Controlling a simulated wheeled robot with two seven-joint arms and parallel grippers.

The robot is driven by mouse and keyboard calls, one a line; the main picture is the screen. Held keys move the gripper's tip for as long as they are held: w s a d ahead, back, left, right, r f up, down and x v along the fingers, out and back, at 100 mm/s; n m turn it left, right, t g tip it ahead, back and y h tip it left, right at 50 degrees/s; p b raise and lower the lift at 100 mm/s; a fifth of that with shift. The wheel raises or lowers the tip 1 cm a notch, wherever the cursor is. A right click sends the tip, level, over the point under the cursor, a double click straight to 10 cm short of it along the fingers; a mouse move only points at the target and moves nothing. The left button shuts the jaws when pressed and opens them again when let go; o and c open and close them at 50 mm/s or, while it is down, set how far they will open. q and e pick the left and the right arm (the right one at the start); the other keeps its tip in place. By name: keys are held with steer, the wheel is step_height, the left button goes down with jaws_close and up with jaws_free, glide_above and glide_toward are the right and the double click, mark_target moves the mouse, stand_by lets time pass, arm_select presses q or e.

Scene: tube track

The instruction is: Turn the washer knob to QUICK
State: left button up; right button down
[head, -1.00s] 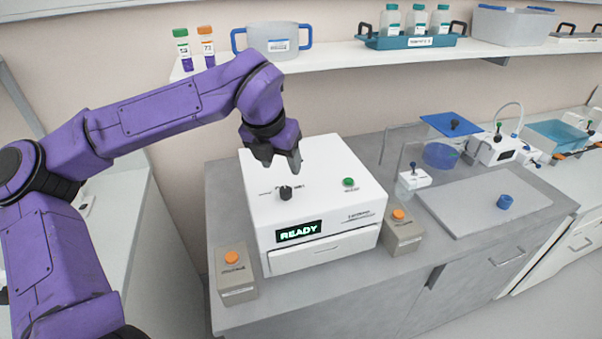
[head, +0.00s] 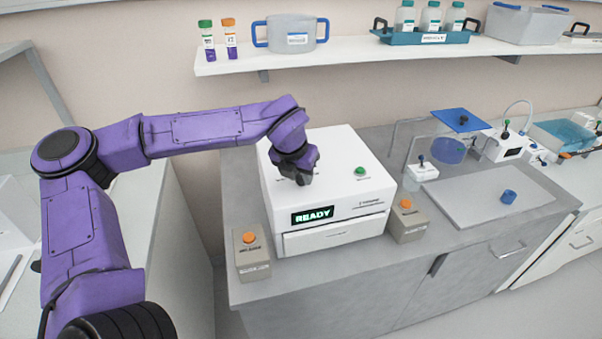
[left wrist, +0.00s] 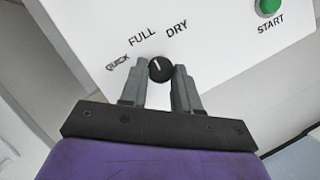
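The white washer (head: 335,180) shows READY on its display (head: 312,215). Its black knob (left wrist: 160,69) shows in the left wrist view, with the labels QUICK (left wrist: 117,64), FULL (left wrist: 142,37) and DRY (left wrist: 177,30) around it. The white pointer line is directed up towards FULL. My left gripper (left wrist: 160,78) is at the knob, one finger on each side, with little or no gap. I cannot tell whether the fingers press on it. In the head view my left gripper (head: 300,172) hides the knob. My right gripper is not in view.
A green START button (head: 360,171) is on the washer's top, right of the knob. Grey boxes with orange buttons stand left (head: 252,258) and right (head: 408,222) of the washer. A shelf (head: 350,50) with bottles and tubs runs behind. A grey board (head: 470,205) lies to the right.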

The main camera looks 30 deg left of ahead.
arm_select(q)
steer(key=shift+f, duration=0.1)
steer(key=n+b, duration=0.1)
steer(key=n, duration=0.1)
steer(key=n+y+b, duration=0.1)
steer(key=n+b, duration=0.1)
steer(key=shift+w+d+f+g+y, duration=0.1)
steer(key=shift+w+f+g+y, duration=0.05)
steer(key=shift+g+y, duration=0.15)
steer(key=n+b, duration=0.2)
steer(key=n, duration=0.1)
steer(key=shift+d+g+y+b, duration=0.1)
steer(key=shift+g+y+b, duration=0.2)
steer(key=shift+g+y, duration=0.1)
steer(key=shift+w+n+g+y+b, duration=0.1)
steer(key=shift+n+g+y+b, duration=0.2)
steer(key=shift+n+b, duration=0.45)
steer(key=shift+r+n, duration=0.2)
steer(key=shift+n, duration=0.15)
